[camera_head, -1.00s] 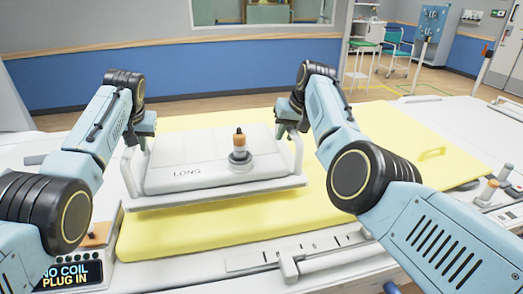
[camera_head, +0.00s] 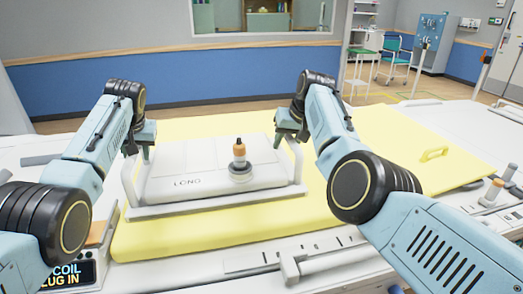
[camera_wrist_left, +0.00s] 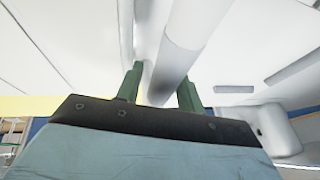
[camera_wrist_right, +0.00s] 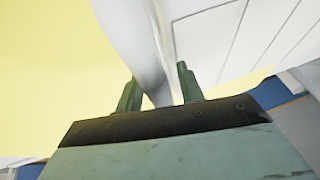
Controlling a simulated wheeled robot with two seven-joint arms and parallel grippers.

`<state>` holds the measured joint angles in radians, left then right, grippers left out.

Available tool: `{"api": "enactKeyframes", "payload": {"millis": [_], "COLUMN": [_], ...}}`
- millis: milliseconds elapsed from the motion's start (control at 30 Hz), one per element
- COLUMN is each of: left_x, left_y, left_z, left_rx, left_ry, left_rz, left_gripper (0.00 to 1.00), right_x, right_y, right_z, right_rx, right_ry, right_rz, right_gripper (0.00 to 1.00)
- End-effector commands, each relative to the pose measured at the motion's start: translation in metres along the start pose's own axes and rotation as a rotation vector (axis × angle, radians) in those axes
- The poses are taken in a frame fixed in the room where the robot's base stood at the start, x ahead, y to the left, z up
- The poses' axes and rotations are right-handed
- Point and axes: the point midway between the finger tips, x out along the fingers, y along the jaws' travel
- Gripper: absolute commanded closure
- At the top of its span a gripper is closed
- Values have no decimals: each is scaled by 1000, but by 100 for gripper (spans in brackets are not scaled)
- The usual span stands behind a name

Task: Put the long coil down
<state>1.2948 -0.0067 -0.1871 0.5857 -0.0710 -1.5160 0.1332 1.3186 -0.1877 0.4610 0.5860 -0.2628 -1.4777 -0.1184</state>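The long coil (camera_head: 187,165), a white slab marked LONG with an orange-topped plug (camera_head: 239,150) standing on it, is level over the yellow mat (camera_head: 160,235). Its lower rim appears to rest on the mat. My left gripper (camera_head: 147,152) is at the coil's left handle (camera_head: 128,180), with the bar between its fingers in the left wrist view (camera_wrist_left: 160,88). My right gripper (camera_head: 283,140) is at the right handle (camera_head: 297,165), with that bar between its fingers in the right wrist view (camera_wrist_right: 158,88). Both look shut on the bars, though the fingertips are partly hidden.
A display (camera_head: 80,274) at the lower left is partly covered by my left arm; its visible words are COIL and PLUG IN. Small posts (camera_head: 492,190) stand at the table's right side.

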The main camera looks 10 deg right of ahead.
Motion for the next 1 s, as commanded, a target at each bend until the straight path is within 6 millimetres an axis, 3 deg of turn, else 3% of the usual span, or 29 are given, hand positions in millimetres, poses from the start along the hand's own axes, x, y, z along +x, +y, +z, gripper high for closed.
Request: {"api": "enactKeyframes", "payload": {"millis": [300,467,1000], "left_x": [-1,-11,-108], "left_y": [0,0,0], "left_z": [0,-1,-1], "left_rx": [0,0,0], "left_ry": [0,3,1], "left_rz": [0,1,0], "left_gripper": [58,58,58], "right_x": [0,0,0], "right_y": [0,0,0], "right_z": [0,0,0], "right_rx": [0,0,0], "right_ry": [-1,-1,-1], "right_rz": [0,0,0], "right_gripper": [58,58,58]}}
